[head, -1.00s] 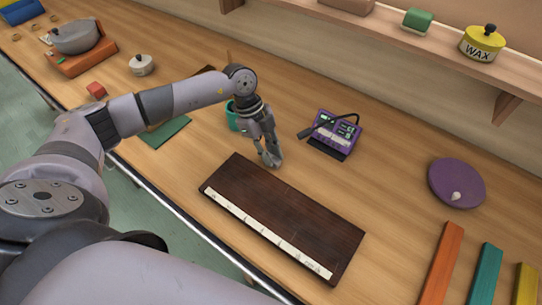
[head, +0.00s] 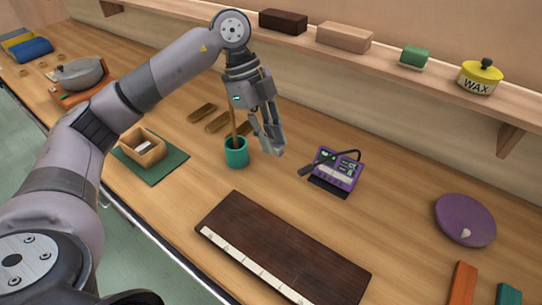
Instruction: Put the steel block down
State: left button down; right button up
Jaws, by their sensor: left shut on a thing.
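My left gripper (head: 271,149) is raised in the air above the bench, pointing down. It is in front of the space between the teal cup and the purple meter. Its fingers are shut on the steel block; the grey of the block is hard to tell from the grey fingers, so its outline and tilt are unclear. Nothing under the fingertips touches the bench. My right gripper is not in view.
The dark long board (head: 290,255) with a pale strip lies in front. The teal cup (head: 237,158) holding a stick, the purple meter (head: 345,168), a wooden box (head: 152,159) on a green mat (head: 168,172), and a purple disc (head: 462,213) stand around. Bare bench lies between cup and board.

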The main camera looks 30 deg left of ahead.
pick_arm(q)
jog(key=shift+r, duration=0.7)
jog(key=m, duration=0.2)
jog(key=f+m+g, duration=0.1)
jog(key=m, duration=0.1)
jog(key=m+g+y, duration=0.1)
jog(key=m, duration=0.1)
jog(key=shift+s+d+f+m, duration=0.2)
jog(key=shift+s+d+m, duration=0.1)
jog(key=shift+s+d, duration=0.1)
jog(key=s+d+f+n+t+y, duration=0.1)
jog(key=s+d+f+n+t, duration=0.1)
jog(key=n, duration=1.1)
jog(key=s+d+f+n+t+y, duration=0.2)
jog(key=s+n+t, duration=0.2)
jog(key=n, duration=0.9)
jog(key=shift+f+t, duration=0.25)
jog(key=shift+t, duration=0.35)
